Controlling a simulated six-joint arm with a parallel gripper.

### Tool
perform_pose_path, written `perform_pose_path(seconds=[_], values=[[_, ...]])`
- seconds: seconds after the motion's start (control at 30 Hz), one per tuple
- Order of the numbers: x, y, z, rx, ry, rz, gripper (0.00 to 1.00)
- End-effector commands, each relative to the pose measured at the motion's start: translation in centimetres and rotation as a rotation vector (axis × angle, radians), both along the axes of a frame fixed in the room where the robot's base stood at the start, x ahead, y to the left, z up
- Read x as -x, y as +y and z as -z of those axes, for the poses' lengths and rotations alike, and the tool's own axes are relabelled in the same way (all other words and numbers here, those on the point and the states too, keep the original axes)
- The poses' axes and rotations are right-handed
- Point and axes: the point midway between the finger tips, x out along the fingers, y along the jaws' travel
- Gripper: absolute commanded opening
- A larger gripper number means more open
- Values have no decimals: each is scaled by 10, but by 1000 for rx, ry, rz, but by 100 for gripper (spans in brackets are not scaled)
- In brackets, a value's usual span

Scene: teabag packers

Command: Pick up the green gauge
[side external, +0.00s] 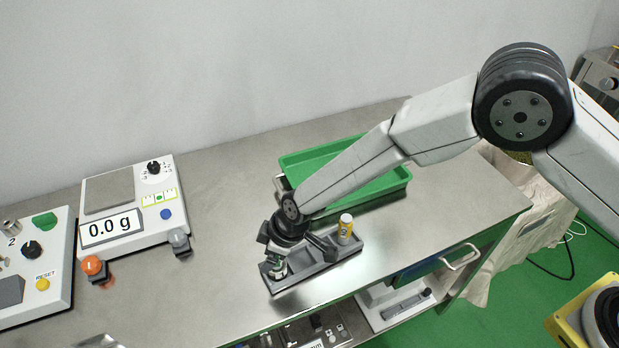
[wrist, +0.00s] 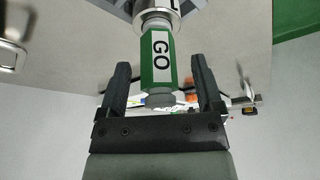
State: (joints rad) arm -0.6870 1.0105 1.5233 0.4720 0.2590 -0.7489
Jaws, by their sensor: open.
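The green gauge (wrist: 159,60) has a green handle with a white label reading "GO" and a metal cylinder at the top of the wrist view. My gripper (wrist: 160,66) is open, with one black finger on each side of the handle. A gap shows between the handle and each finger. In the side view my gripper (side external: 279,262) is low over the left end of a dark grey holder (side external: 312,272) on the steel bench. There the gripper largely hides the gauge, and I cannot make out its green handle.
A green tray (side external: 290,160) lies behind my arm. A scale (side external: 125,203) reading 0.0 g and a control box (side external: 38,262) stand to the left. The bench's front edge is close to the holder.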

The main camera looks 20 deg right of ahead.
Motion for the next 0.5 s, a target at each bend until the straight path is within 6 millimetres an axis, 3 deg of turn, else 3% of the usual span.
perform_pose_path(seconds=[0.07,0.1,0.33,0.37,0.5], values=[[0,0,0,0,0,0,84],[0,0,0,0,0,0,78],[0,0,0,0,0,0,4],[0,0,0,0,0,0,0],[0,0,0,-1,-1,0,0]])
